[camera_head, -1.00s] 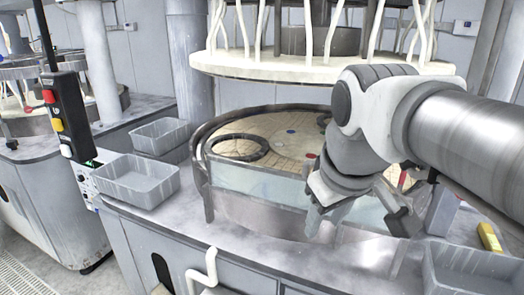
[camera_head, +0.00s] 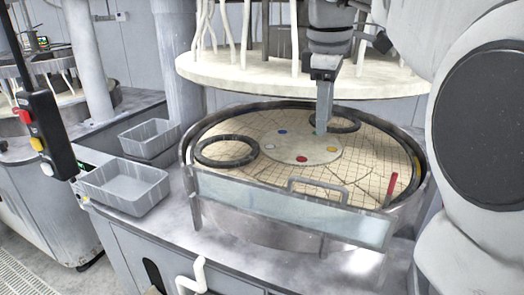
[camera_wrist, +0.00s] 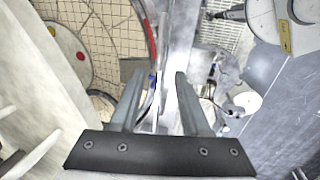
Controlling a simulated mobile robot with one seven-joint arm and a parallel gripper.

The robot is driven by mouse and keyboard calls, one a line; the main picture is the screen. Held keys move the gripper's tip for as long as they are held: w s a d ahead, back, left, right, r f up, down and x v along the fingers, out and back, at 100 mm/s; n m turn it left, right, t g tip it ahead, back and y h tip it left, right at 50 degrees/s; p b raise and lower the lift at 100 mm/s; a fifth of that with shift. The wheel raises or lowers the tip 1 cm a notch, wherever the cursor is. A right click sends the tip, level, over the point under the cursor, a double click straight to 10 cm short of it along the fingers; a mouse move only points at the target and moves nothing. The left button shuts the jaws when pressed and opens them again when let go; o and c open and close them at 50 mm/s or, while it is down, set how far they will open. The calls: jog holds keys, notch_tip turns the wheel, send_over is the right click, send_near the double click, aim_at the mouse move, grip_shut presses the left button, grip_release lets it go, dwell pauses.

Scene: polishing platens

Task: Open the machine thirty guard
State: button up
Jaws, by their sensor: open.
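The guard is a long translucent panel (camera_head: 285,205) along the front of the round platen (camera_head: 345,165). A grey bar handle (camera_head: 318,187) shows at its top edge. The panel stands across the platen's front side. My gripper (camera_head: 323,130) points down over the platen, behind the handle as seen in the head view. In the wrist view my gripper (camera_wrist: 155,80) has its two fingers apart. A pale upright edge, perhaps the guard, runs between and beyond them; I cannot tell if it touches. Nothing is held.
Black rings (camera_head: 226,151) lie on the platen. A cream upper plate (camera_head: 270,75) with hanging hoses is close above. Grey bins (camera_head: 125,185) stand at the left. A pendant with buttons (camera_head: 45,135) hangs at far left. A red bar (camera_head: 391,189) stands at the platen's right.

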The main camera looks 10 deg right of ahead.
aim_at(319, 182)
jog(key=w+f, duration=0.1)
jog(key=f, duration=0.4)
jog(key=d+f, duration=0.1)
jog(key=f, duration=0.4)
jog(key=w+f+b, duration=0.1)
jog(key=f, duration=0.4)
jog(key=shift+w+d+f, duration=0.3)
jog(key=shift+d+f, duration=0.05)
jog(key=shift+d, duration=0.05)
grip_shut()
dwell(0.5)
